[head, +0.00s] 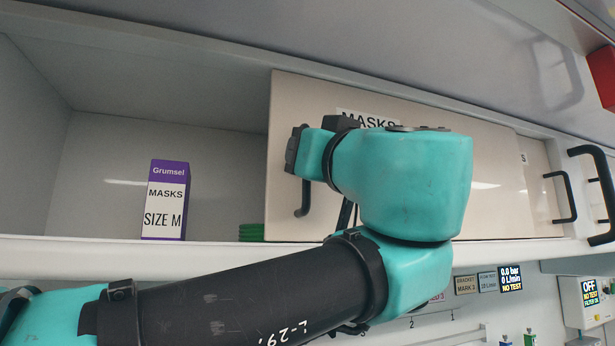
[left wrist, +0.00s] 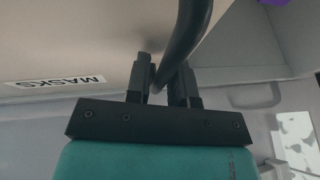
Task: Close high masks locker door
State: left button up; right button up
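The masks locker door (head: 480,150) is a pale panel with a MASKS label, standing to the right and leaving the left part of the high locker open. Its dark handle (head: 303,200) is near the door's left edge. My left gripper (head: 297,150) is at the upper part of this handle; its fingertips are mostly hidden in the head view. In the left wrist view the fingers of my left gripper (left wrist: 163,80) are on both sides of the dark handle (left wrist: 190,30) and look closed on it. My right gripper is not in view.
A purple and white masks box (head: 166,200) stands inside the open locker, left of the door. A green item (head: 251,232) sits by the door's lower left edge. Another door with a dark handle (head: 570,197) is at the right. Instrument panels are below.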

pick_arm(q)
jog(key=shift+c, duration=0.5)
grip_shut()
